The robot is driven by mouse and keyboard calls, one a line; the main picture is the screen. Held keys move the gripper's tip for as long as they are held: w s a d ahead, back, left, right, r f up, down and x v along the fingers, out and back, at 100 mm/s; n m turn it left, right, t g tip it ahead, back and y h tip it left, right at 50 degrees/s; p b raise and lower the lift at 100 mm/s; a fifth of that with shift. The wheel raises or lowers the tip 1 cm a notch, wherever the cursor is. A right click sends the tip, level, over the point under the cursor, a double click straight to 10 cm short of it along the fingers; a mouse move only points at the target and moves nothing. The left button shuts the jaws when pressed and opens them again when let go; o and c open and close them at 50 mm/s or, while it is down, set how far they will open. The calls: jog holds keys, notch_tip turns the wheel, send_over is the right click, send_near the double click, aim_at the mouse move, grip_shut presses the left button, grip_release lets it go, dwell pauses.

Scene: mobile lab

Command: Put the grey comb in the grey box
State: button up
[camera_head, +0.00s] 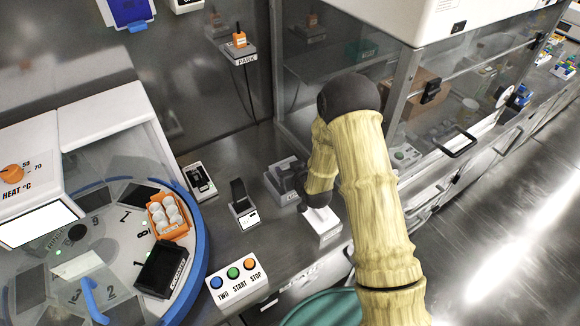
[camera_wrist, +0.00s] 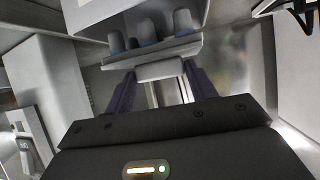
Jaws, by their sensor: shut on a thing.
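My gripper (camera_wrist: 161,78) shows in the wrist view, its two dark purple fingers closed on a light grey block. The block joins a grey plate with several rounded upright pieces, bluish at their bases; this looks like the grey comb (camera_wrist: 150,52). It is held close to a pale box-like body at the top of the view. In the head view my arm hides the fingertips and the held piece. I cannot tell for certain which body is the grey box; a tall grey box-shaped body (camera_wrist: 52,85) stands left of my gripper in the wrist view.
On the bench in the head view are a grey device (camera_head: 283,180), a small dark stand (camera_head: 241,203) and a button panel (camera_head: 237,280). A round blue-rimmed turntable (camera_head: 203,252) is at left. A glass-fronted cabinet stands behind my arm. The floor at right is clear.

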jog(key=shift+f+b, duration=1.35)
jog(key=shift+f, duration=0.35)
jog(key=o, duration=1.1)
jog(key=shift+c, duration=0.2)
jog(key=shift+s, duration=0.1)
jog(key=v, duration=1.2)
jog(key=shift+r, duration=0.2)
